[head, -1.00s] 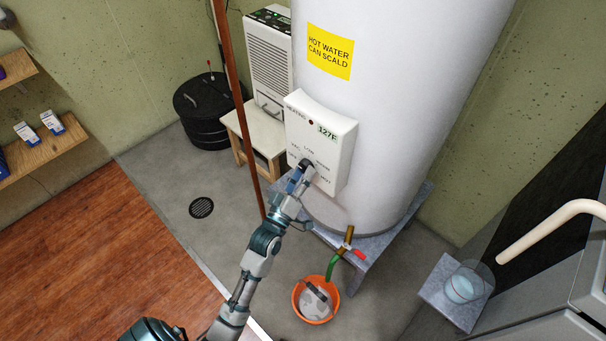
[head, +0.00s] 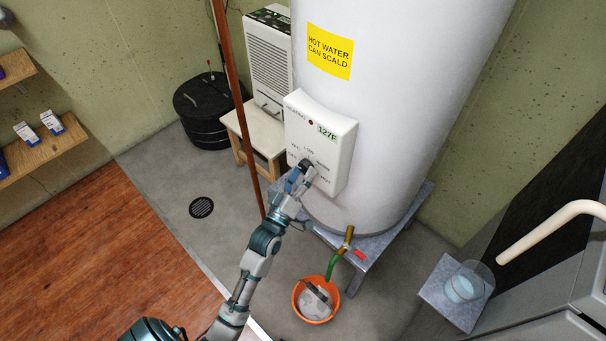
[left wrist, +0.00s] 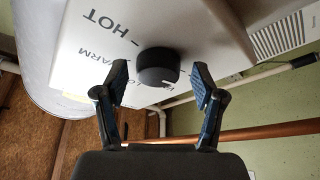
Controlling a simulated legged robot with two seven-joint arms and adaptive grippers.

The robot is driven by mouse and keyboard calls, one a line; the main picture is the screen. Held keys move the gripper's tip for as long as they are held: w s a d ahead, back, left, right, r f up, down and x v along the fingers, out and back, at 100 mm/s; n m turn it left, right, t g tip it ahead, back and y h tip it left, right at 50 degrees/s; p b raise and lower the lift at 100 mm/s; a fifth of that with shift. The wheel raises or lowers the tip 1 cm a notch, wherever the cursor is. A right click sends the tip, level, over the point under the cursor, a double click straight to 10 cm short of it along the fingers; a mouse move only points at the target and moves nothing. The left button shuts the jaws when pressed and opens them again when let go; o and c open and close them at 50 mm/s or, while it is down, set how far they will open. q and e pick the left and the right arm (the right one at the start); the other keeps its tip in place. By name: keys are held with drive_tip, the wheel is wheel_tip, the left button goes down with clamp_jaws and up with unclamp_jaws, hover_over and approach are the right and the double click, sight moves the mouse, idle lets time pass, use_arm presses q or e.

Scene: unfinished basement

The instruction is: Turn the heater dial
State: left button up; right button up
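The white heater control box (head: 320,140) is on the front of the tall white tank (head: 400,90), with a display reading 127F. Its black dial (left wrist: 157,66) shows in the left wrist view, with HOT and WARM printed beside it. In the head view the dial is mostly hidden by my left gripper (head: 302,172), which is at the lower part of the box. In the left wrist view my left gripper (left wrist: 162,80) is open, with one blue-padded finger on each side of the dial and a visible gap to each. My right gripper is not in view.
A copper pipe (head: 238,110) runs upright left of the box. A wooden stool (head: 237,122) with a white dehumidifier (head: 270,60) stands behind it. An orange bucket (head: 328,318) sits below the drain valve (head: 347,240). Floor left of my arm is clear.

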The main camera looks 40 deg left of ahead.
use_arm(q)
drive_tip(key=shift+s+f, duration=0.1)
drive_tip(key=shift+s, duration=0.05)
drive_tip(key=v, duration=1.1)
drive_tip(key=shift+s+f, duration=0.15)
drive_tip(key=shift+s, duration=0.1)
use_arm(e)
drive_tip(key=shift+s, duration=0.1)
